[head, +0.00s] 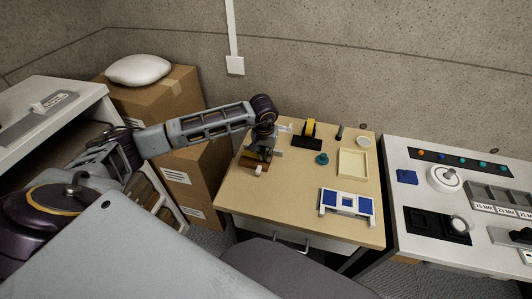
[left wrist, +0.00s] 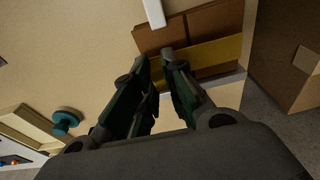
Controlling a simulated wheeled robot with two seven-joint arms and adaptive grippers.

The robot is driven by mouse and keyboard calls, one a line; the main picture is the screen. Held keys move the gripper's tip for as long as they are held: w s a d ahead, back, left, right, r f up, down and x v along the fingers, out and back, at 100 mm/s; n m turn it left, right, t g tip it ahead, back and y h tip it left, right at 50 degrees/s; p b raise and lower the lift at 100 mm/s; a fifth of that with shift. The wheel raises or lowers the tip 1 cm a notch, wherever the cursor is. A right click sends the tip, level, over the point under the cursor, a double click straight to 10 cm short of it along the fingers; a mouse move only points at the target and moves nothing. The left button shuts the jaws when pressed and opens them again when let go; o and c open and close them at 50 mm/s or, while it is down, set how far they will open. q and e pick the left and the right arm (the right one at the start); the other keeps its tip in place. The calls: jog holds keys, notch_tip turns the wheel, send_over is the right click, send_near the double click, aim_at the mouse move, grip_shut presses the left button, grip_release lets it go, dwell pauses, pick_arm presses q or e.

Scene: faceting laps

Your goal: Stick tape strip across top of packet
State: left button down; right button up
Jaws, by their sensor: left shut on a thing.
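The brown packet (head: 249,162) lies near the left edge of the wooden table, partly hidden by my left gripper (head: 262,152). In the left wrist view the packet (left wrist: 165,37) lies flat beyond my fingertips (left wrist: 158,58). A yellow tape strip (left wrist: 215,53) runs across the packet near one end. My left gripper is shut on the strip, its fingertips at the strip; whether the strip touches the packet all along cannot be told. A tape dispenser (head: 307,137) with a yellow roll on a black base stands to the right. My right gripper is not in view.
A small white piece (left wrist: 154,11) lies beside the packet. A teal knob-like object (head: 321,159), a shallow cream tray (head: 352,163) and a blue and white stand (head: 346,204) are farther right. The front middle of the table is clear. Cardboard boxes (head: 155,99) stand left.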

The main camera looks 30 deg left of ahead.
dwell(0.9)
pick_arm(q)
jog(key=shift+f+b, duration=0.4)
jog(key=shift+b, duration=0.2)
dwell(0.4)
dwell(0.4)
jog(key=c, duration=1.4)
grip_release()
jog(key=shift+r, duration=0.1)
jog(key=shift+s+d+r, duration=0.1)
jog(key=shift+s+r, duration=0.2)
jog(key=shift+r, duration=1.65)
jog(key=shift+s+d+r, duration=0.1)
jog(key=shift+s+r, duration=0.15)
jog(key=shift+r, duration=1.7)
jog(key=shift+s+r, duration=0.3)
jog(key=shift+r, duration=1.65)
